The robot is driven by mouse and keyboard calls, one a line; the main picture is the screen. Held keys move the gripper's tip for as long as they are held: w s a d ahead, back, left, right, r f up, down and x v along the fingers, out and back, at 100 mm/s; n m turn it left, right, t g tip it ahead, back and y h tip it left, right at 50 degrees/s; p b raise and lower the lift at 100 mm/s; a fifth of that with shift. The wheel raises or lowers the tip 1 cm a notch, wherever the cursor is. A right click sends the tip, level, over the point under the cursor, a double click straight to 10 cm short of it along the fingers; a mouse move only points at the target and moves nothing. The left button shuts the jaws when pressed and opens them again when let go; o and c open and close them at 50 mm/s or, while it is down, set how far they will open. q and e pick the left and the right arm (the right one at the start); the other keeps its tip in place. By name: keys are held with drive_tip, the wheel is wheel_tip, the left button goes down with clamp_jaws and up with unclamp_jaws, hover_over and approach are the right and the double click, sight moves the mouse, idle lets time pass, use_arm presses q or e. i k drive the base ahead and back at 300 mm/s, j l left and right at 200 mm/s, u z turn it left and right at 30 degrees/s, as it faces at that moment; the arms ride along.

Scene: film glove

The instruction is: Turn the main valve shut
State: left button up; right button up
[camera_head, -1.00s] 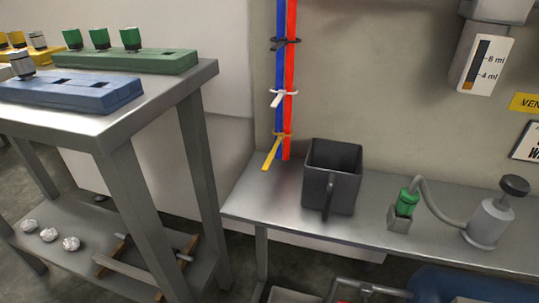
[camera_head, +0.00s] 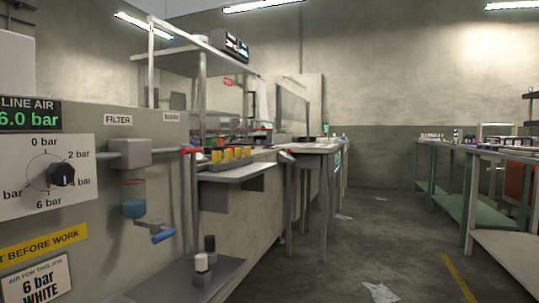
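A small label (camera_head: 172,116) that appears to read MAIN is on the left wall. Below it a red handle (camera_head: 190,149) sits at the end of the pipe coming from the grey filter block (camera_head: 130,153); it is small, and I cannot tell its exact setting. A green display (camera_head: 28,115) reads LINE AIR 6.0 bar. Under the filter hangs a bowl with blue-green liquid (camera_head: 134,203) and a blue-handled fitting (camera_head: 162,235). Neither of my grippers is in view.
A dial panel with a black knob (camera_head: 61,174) is at the far left. A low grey shelf (camera_head: 205,277) holds dark and white fittings. Benches stand ahead and a green-framed table (camera_head: 450,190) at right. The floor between is mostly open, with scraps of litter (camera_head: 380,292).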

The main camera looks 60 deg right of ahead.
sight(190, 150)
drive_tip(key=z, duration=1.2)
